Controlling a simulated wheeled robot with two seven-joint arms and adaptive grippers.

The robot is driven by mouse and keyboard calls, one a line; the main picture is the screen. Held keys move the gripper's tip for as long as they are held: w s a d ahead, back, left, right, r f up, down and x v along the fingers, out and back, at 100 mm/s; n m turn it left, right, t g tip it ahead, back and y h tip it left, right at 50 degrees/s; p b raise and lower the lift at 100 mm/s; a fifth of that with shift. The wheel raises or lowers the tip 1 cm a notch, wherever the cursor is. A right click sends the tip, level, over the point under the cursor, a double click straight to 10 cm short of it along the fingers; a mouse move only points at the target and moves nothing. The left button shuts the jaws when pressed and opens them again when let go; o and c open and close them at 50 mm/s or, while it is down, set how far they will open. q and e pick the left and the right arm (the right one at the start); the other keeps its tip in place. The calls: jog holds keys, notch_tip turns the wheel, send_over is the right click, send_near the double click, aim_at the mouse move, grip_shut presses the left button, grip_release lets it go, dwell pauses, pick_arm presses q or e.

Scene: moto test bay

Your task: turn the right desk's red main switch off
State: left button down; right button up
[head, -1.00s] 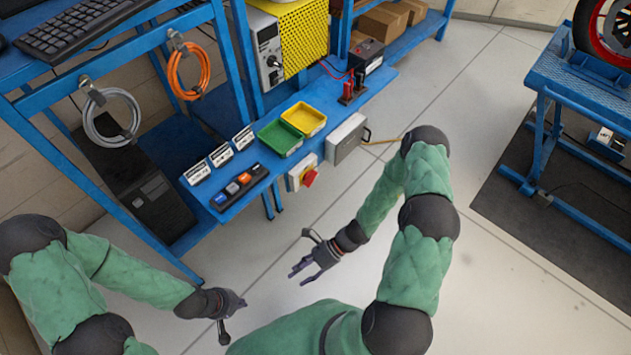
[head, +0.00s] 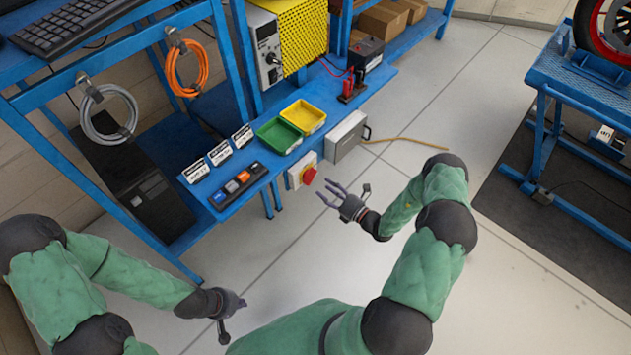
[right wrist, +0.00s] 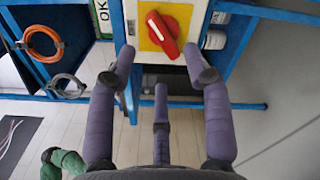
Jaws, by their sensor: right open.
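The red main switch (head: 309,175) is a red rotary knob on a yellow plate, on a light box at the front edge of the blue desk. In the right wrist view the red knob (right wrist: 163,34) sits at the top centre, its handle slanting from upper left to lower right. My right gripper (head: 328,195) is open and empty, just right of and below the switch, fingers pointing at it. In the right wrist view its fingers (right wrist: 160,65) are spread either side of the knob, apart from it. My left gripper (head: 238,302) hangs at lower left, its fingers too small to judge.
A row of buttons (head: 238,186), a green bin (head: 279,135) and a yellow bin (head: 303,116) are on the desk. A grey box (head: 347,136) hangs on its front edge, right of the switch.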

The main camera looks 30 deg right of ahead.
aim_at(313, 179)
jog(key=b+x, duration=0.1)
jog(key=x, duration=0.5)
grip_shut()
